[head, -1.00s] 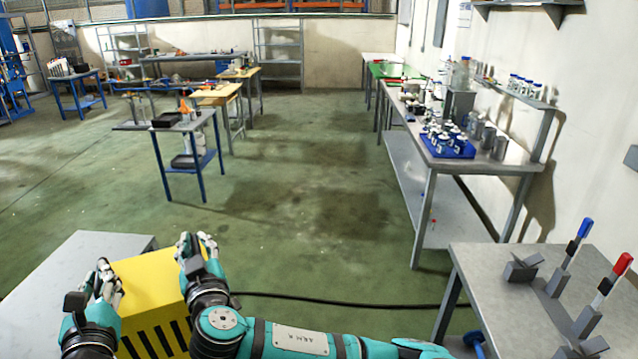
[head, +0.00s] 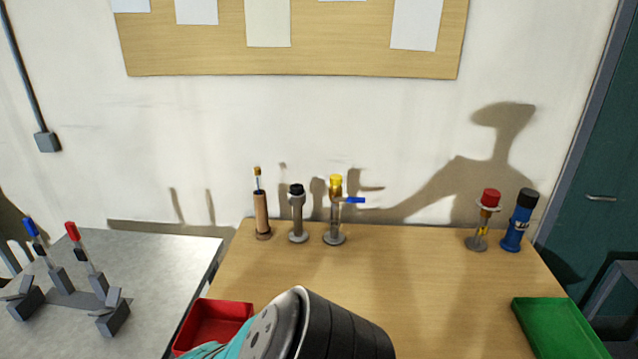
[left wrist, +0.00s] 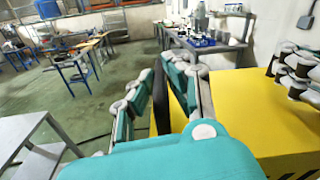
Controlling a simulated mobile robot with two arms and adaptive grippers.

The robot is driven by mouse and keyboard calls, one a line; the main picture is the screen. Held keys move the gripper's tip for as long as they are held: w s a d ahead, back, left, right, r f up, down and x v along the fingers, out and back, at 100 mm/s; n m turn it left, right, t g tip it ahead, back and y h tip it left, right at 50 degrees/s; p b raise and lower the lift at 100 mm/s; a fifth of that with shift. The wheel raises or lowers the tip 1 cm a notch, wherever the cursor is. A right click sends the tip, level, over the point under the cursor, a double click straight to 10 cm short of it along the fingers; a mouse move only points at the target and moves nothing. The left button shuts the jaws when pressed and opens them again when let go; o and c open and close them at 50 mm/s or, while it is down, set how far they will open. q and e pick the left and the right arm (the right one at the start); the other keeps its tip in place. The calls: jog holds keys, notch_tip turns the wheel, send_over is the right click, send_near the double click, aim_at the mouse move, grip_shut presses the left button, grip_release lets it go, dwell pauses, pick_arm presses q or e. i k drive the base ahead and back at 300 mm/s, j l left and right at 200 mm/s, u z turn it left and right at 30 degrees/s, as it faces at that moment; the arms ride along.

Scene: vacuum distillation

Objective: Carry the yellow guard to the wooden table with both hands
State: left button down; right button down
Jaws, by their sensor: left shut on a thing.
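The yellow guard (left wrist: 262,115) fills the right of the left wrist view; part of its black-striped face shows at the lower right. My left gripper (left wrist: 166,82) is shut on the guard's edge, with a finger on each side. My right gripper (left wrist: 292,72) is at the guard's far edge at the right of that view, its fingers closed about the edge. The wooden table (head: 440,290) stands ahead in the head view, against the wall. One of my arm links covers part of its front.
Several bottle-like tools (head: 335,215) stand along the table's back. A red tray (head: 215,322) is at its front left and a green tray (head: 560,330) at its right. The middle is clear. A grey table (head: 150,265) with pen-like tools adjoins on the left.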

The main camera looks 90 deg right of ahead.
aim_at(381, 294)
jog(key=k+z, duration=0.15)
jog(key=z, duration=0.25)
jog(key=k+l+z, duration=0.1)
jog(key=z, duration=0.3)
jog(key=k+l+z, duration=0.1)
jog(key=z, duration=0.35)
jog(key=l+z, duration=0.25)
jog(key=z, duration=0.25)
jog(key=i+l+z, duration=0.15)
jog(key=z, duration=0.35)
jog(key=i+l+z, duration=0.15)
jog(key=z, duration=0.35)
